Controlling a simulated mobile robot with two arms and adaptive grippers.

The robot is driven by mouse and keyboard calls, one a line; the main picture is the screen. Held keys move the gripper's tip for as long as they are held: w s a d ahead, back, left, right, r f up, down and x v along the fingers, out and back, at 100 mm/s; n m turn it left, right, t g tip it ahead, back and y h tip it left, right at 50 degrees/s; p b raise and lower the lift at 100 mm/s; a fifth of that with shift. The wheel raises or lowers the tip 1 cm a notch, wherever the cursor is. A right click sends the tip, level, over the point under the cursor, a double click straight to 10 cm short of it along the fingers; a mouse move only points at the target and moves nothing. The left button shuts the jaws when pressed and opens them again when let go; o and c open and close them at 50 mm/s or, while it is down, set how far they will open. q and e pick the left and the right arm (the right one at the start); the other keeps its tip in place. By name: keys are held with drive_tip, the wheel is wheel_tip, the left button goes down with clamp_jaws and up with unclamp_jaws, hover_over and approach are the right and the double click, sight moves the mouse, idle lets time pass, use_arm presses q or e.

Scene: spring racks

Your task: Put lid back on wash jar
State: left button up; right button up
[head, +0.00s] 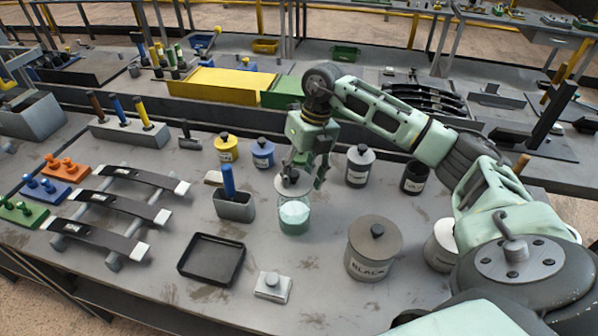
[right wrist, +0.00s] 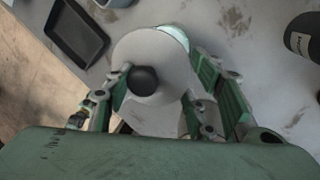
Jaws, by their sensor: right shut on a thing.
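The wash jar (head: 294,217) is a clear glass jar with pale teal liquid, upright near the middle of the table. Its round grey lid (head: 283,187) with a dark knob is at the jar's mouth. My right gripper (head: 305,175) comes from above and is shut on the lid. In the right wrist view the lid (right wrist: 165,95) lies between the two fingers, and its black knob (right wrist: 142,80) is near the left finger. The lid hides most of the jar (right wrist: 174,34). I cannot tell whether lid and rim touch. My left gripper is not in view.
A grey holder (head: 234,208) with a blue-handled tool stands close left of the jar. A black tray (head: 212,260) lies front left. A large lidded "BLACK" pot (head: 373,253) stands front right. Yellow (head: 226,148) and blue (head: 262,153) pots stand behind.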

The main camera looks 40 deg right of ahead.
wheel_tip(320, 180, down, 2)
drive_tip(key=shift+d+f+b, duration=0.1)
drive_tip(key=shift+d+b, duration=0.05)
drive_tip(key=shift+b, duration=0.55)
drive_tip(key=shift+f, duration=0.35)
drive_tip(key=shift+d+b+x, duration=0.25)
drive_tip(key=shift+b+x, duration=0.85)
drive_tip(key=shift+x, duration=0.05)
drive_tip(key=shift+a+f+b, duration=0.1)
drive_tip(key=shift+f+b, duration=0.2)
drive_tip(key=shift+f, duration=0.3)
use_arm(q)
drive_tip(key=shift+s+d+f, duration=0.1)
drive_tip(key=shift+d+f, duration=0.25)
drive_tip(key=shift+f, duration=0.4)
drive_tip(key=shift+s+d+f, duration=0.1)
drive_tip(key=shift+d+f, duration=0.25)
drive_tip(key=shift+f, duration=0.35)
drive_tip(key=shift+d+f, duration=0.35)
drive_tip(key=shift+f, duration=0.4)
use_arm(e)
drive_tip(key=shift+r, duration=0.1)
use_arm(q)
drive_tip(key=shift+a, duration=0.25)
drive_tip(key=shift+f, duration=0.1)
use_arm(e)
drive_tip(key=o, duration=1.8)
drive_tip(key=shift+c, duration=0.2)
